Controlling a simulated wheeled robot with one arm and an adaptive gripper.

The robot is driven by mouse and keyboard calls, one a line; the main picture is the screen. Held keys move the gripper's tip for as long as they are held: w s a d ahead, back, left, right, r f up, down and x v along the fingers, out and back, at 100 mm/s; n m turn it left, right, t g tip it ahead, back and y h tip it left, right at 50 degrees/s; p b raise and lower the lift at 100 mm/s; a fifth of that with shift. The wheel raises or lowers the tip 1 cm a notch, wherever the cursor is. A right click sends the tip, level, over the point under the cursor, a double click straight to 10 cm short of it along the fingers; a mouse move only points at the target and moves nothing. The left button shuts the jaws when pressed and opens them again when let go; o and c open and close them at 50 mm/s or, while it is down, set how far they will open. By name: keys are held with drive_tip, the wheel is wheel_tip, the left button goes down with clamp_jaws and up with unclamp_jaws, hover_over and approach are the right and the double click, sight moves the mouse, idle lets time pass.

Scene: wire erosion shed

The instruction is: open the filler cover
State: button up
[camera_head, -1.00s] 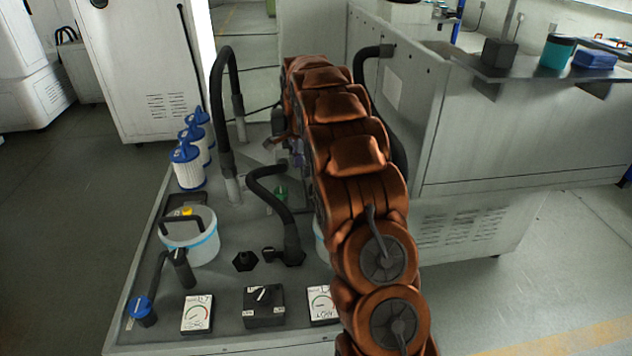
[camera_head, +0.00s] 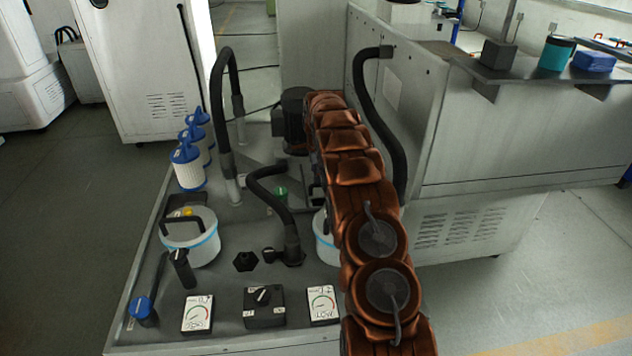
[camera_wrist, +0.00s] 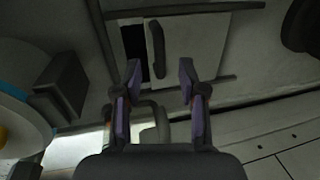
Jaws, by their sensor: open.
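The filler cover (camera_wrist: 205,48) looks like a flat grey plate between two dark rails in the wrist view. A dark upright bar handle (camera_wrist: 157,48) stands near its left edge. A narrow black gap (camera_wrist: 134,42) shows just left of the plate, like a partly uncovered opening. My gripper (camera_wrist: 160,72) is open and empty, its two purple-padded fingers apart on either side of the handle's line. I cannot tell whether the handle is between the fingertips in depth. In the head view my arm hides the gripper and most of the cover.
A white tub (camera_head: 190,242) with a blue band, black hoses (camera_head: 278,200), a dark motor (camera_head: 294,118) and dial gauges (camera_head: 197,313) crowd the tank top. White filters (camera_head: 188,166) line its left edge. A grey machine wall (camera_head: 430,110) stands close on the right.

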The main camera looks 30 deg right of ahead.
sight(316, 184)
drive_tip(key=shift+w+d+f+p, duration=0.1)
drive_tip(key=shift+w+f+p, duration=0.15)
drive_tip(key=shift+f, duration=1.05)
drive_tip(key=shift+w+d+f+p, duration=0.1)
drive_tip(key=shift+w+f, duration=0.1)
drive_tip(key=shift+f, duration=1.1)
drive_tip(key=shift+c, duration=0.2)
clamp_jaws()
